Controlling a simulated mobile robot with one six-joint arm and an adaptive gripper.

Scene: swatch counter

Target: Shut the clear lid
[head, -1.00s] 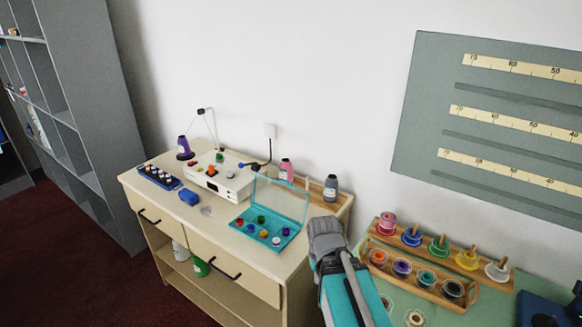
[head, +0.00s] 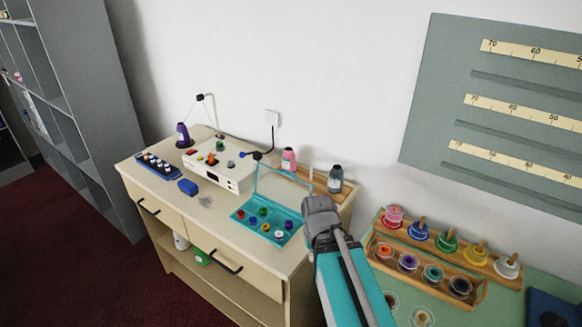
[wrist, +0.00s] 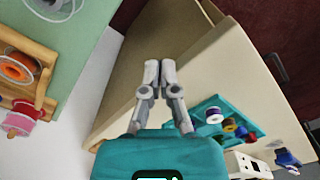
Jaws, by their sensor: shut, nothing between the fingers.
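The clear lid (head: 283,189) with its teal frame stands raised at the back edge of the teal box (head: 262,236) in the head view. The open box holds several small coloured spools. The box also shows in the wrist view (wrist: 213,103), where I cannot make out the lid clearly. My gripper (wrist: 160,72) is shut and empty, its two fingertips together, apart from the box and over the counter's end. In the head view my arm comes up just right of the box and lid, and the fingers are hidden.
Wooden spool holders (head: 424,277) sit on the green table at right. Counter space left of the box is mostly free.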

